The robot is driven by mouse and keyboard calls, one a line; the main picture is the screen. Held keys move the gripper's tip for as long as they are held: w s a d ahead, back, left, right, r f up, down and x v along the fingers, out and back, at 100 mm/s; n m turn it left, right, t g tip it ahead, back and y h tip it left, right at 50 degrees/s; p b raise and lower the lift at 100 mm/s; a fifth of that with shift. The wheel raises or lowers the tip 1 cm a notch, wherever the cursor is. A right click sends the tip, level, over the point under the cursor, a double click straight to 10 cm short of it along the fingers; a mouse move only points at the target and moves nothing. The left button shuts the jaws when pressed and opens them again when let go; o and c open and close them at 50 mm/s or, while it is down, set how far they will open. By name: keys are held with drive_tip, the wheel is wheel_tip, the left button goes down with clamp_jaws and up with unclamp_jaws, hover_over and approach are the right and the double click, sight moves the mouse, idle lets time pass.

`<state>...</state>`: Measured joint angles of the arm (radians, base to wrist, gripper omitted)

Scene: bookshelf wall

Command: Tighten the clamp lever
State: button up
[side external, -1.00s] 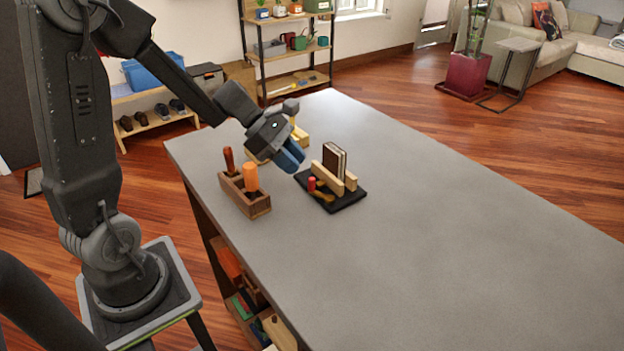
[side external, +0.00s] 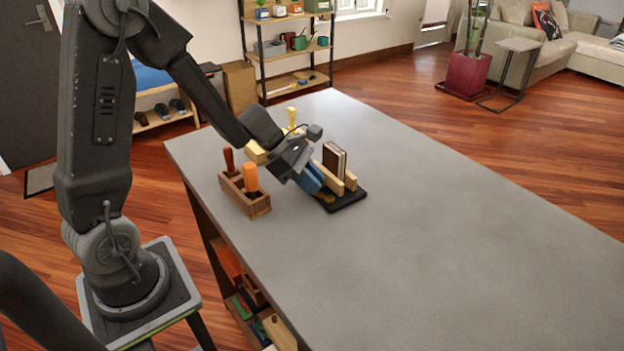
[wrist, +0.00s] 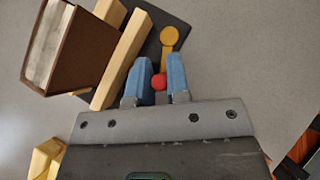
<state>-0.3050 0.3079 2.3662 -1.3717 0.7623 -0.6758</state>
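The clamp fixture is a dark base plate (side external: 349,198) with pale wooden jaws (side external: 351,181) and a brown book (side external: 334,159) standing between them. In the wrist view, the book (wrist: 62,45) and jaws (wrist: 121,55) are at upper left. The yellow clamp lever (wrist: 170,37) shows beyond my fingertips, and its red knob (wrist: 159,82) sits between the blue fingers. My gripper (wrist: 159,68) is down at the lever, one finger on each side of the knob. The gap is close to the knob's width; I cannot tell whether both fingers press it. In the side view my gripper (side external: 310,179) hides the knob.
A wooden tool box (side external: 258,204) with orange-handled tools stands just left of the fixture on the grey table (side external: 450,240). A yellow item (side external: 255,153) stands behind my gripper. The table to the right is clear.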

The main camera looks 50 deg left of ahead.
drive_tip(key=shift+w+a+m+g+h, duration=0.1)
drive_tip(key=shift+w+m+g+h, duration=0.25)
drive_tip(key=shift+m, duration=0.25)
clamp_jaws()
drive_tip(key=shift+s, duration=0.1)
drive_tip(key=shift+o, duration=2.2)
unclamp_jaws()
drive_tip(key=v, duration=1.4)
